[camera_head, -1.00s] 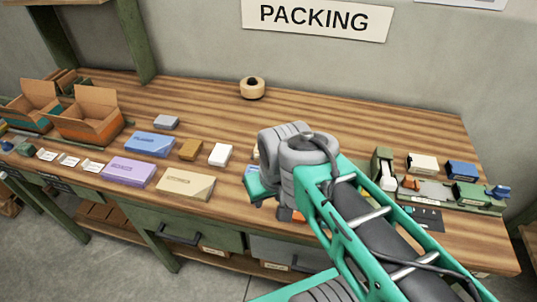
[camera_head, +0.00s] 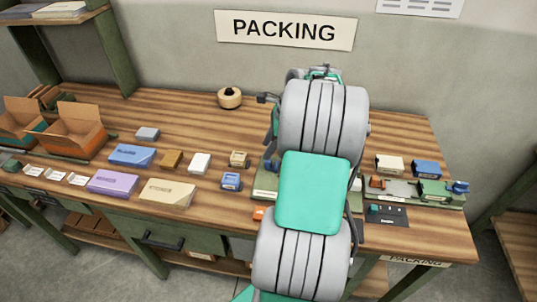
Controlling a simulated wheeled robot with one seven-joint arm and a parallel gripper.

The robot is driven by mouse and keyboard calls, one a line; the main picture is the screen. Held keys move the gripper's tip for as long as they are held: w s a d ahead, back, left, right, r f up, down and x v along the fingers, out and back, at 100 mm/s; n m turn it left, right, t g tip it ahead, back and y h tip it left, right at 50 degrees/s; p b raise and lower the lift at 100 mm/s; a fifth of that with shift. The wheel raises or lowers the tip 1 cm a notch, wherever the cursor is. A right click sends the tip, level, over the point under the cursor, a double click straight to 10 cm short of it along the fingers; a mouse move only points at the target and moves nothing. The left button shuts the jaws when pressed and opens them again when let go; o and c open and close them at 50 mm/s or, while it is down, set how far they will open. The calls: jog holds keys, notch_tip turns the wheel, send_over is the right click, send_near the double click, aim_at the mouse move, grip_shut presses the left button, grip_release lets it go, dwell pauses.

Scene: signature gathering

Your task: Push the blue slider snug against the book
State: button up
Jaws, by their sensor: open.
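My gripper (camera_head: 268,98) shows only in part, as dark pieces sticking out left of my arm over the back of the bench. It is open, and nothing shows between its jaws. My arm's grey and teal links cover the middle right of the bench. A small blue block (camera_head: 231,181) stands left of the arm, and another blue block (camera_head: 426,168) stands at the right. I cannot tell whether either is the slider. A green base (camera_head: 265,194) with a pale label pokes out from behind the arm; the rest of it is hidden. I cannot make out the book for certain.
Blue (camera_head: 132,154), purple (camera_head: 113,182) and beige (camera_head: 168,191) flat boxes lie on the left of the bench, near open cartons (camera_head: 73,131). A tape roll (camera_head: 229,98) stands at the back. A green fixture (camera_head: 436,191) sits at the right. The back right is clear.

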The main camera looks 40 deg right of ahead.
aim_at(272, 165)
jog(key=d, duration=0.1)
jog(key=m, duration=0.1)
jog(key=s+d, duration=0.1)
jog(key=shift+s+d+f+m, duration=0.1)
jog(key=shift+d+f+m, duration=0.25)
jog(key=shift+m, duration=0.05)
jog(key=shift+d+f, duration=0.15)
jog(key=shift+f, duration=0.15)
jog(key=x, duration=0.7)
jog(key=shift+f, duration=0.1)
jog(key=shift+c, duration=0.3)
grip_shut()
